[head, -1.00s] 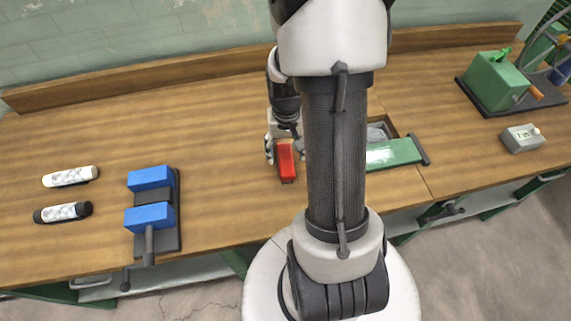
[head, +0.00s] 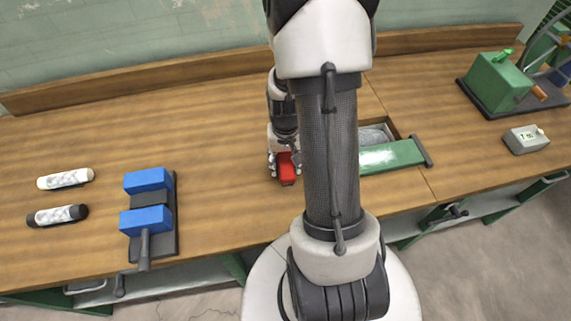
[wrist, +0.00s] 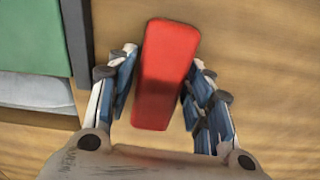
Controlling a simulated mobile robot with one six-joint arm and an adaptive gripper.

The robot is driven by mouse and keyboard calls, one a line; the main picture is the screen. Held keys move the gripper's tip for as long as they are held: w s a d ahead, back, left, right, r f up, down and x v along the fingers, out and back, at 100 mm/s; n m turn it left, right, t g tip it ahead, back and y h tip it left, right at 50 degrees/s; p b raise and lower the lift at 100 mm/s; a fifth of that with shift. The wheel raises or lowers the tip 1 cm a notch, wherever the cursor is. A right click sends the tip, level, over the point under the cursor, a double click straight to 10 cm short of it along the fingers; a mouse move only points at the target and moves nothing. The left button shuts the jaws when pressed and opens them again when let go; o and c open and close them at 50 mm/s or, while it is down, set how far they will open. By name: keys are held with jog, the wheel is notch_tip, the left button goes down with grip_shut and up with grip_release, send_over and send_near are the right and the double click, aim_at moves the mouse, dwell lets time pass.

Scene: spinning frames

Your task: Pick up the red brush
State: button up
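The red brush (head: 287,171) is a red block-shaped piece lying on the wooden bench, left of my arm's thick column. My gripper (head: 284,163) is down at it. In the wrist view the brush (wrist: 165,75) lies lengthwise between the two fingers of my gripper (wrist: 160,84). The fingers are apart, one on each side of the brush. A gap shows at the left finger; the right finger is very close, and I cannot tell whether it touches. The brush's underside is hidden.
A green sliding lid (head: 391,156) by an open recess is right of my arm. A blue-jawed vise (head: 150,205) and two cylinders, one white-ended (head: 65,179) and one black-ended (head: 57,215), lie left. A green machine (head: 498,80) and grey timer box (head: 526,139) stand right. Bench (head: 225,150) between vise and brush is clear.

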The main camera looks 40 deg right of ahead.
jog(key=c, duration=0.8)
jog(key=shift+o, duration=0.2)
jog(key=shift+r, duration=0.1)
notch_tip(320, 180, up, 20)
jog(key=p, duration=0.6)
